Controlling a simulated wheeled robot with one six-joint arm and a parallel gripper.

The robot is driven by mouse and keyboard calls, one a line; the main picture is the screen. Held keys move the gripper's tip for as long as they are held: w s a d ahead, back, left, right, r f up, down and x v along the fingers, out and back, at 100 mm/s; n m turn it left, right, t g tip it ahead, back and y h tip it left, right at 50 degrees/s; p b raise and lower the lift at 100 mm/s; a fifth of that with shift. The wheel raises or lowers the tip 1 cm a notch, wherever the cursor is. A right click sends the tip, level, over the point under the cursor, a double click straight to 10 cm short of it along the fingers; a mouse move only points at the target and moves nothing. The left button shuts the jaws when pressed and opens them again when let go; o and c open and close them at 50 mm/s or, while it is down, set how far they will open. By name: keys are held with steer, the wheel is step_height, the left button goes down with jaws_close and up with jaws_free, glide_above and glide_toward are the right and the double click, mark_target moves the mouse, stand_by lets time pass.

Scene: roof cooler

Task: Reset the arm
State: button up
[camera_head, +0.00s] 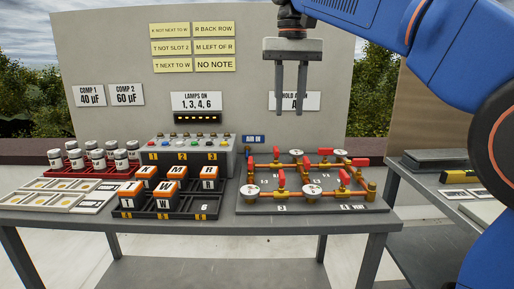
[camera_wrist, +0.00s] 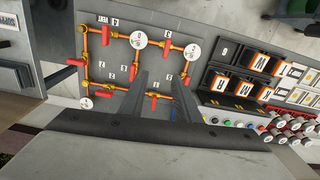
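My gripper (camera_head: 291,89) hangs above the back of the table in the head view, its two grey fingers pointing down with a gap between them. It holds nothing. In the wrist view its fingers (camera_wrist: 157,98) reach out over the pipe board with space between them.
The table (camera_head: 200,222) carries a pipe board (camera_head: 310,205) with red valves and gauges, a black rack (camera_head: 166,208) of lettered orange-and-white blocks, a button box (camera_head: 190,150), and a red tray (camera_head: 70,167) of white jars. A panel (camera_head: 130,60) stands behind. A second table (camera_head: 425,180) is at right.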

steer(key=s+d+f+t, duration=0.2)
steer(key=s+d+f, duration=0.9)
steer(key=d+f, duration=0.35)
steer(key=s+d+f+t, duration=0.1)
steer(key=s+d+f, duration=0.2)
steer(key=s+f, duration=0.4)
steer(key=s+d+f+t, duration=0.1)
steer(key=s+d+f, duration=0.2)
steer(key=f, duration=1.2)
steer(key=s, duration=0.3)
steer(key=shift+s+d+m+t, duration=0.3)
steer(key=shift+s+d+m, duration=0.05)
steer(key=shift+s+m, duration=0.05)
steer(key=shift+r, duration=0.1)
